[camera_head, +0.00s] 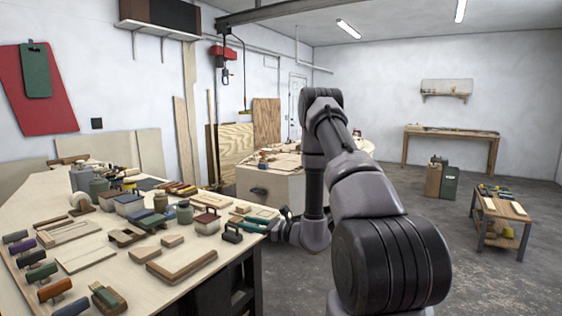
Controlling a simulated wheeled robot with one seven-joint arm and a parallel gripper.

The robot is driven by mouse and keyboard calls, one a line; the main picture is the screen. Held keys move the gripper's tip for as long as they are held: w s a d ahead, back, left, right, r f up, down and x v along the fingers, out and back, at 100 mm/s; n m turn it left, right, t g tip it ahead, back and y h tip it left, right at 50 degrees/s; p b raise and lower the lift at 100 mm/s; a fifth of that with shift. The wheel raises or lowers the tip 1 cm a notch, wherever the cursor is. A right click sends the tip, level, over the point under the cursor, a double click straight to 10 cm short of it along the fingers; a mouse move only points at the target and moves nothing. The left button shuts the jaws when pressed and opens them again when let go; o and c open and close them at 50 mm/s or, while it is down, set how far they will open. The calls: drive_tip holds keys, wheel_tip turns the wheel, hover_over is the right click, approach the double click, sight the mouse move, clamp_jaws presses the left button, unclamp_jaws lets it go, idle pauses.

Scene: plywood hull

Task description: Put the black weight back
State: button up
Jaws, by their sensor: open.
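A dark block with a looped handle (232,235), which looks like the black weight, stands upright near the right edge of the workbench (100,258). My gripper (272,226) is at the bench's right edge, a little to the right of this block. It is open, and no object shows between its fingers. The fingertips are small and dark in this view, so I cannot tell how far they are from the block. Other handled blocks stand in a row along the bench's left side, including a dark one (41,271).
The bench is crowded with wooden boards (182,265), a red-topped tin (206,222) and several small tins and blocks. A second wooden worktop (262,184) stands behind my arm. A low trolley (500,208) is at the right. The floor between is clear.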

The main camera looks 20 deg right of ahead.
drive_tip(key=s+a+r+n+g, duration=0.3)
drive_tip(key=s+r+n+g, duration=0.15)
drive_tip(key=r, duration=0.25)
drive_tip(key=s+a+r+n+g+y, duration=0.1)
drive_tip(key=s+a+r+n+g, duration=0.2)
drive_tip(key=s+r+n, duration=0.25)
drive_tip(key=s+a+r+n+g, duration=0.4)
drive_tip(key=s+r, duration=0.1)
drive_tip(key=r, duration=0.2)
drive_tip(key=s+d+r+n+t+h, duration=0.6)
drive_tip(key=s+d+r+h, duration=0.5)
drive_tip(key=s, duration=0.4)
drive_tip(key=shift+d+r+n+h, duration=0.35)
drive_tip(key=shift+r+n, duration=0.3)
drive_tip(key=shift+n, duration=0.35)
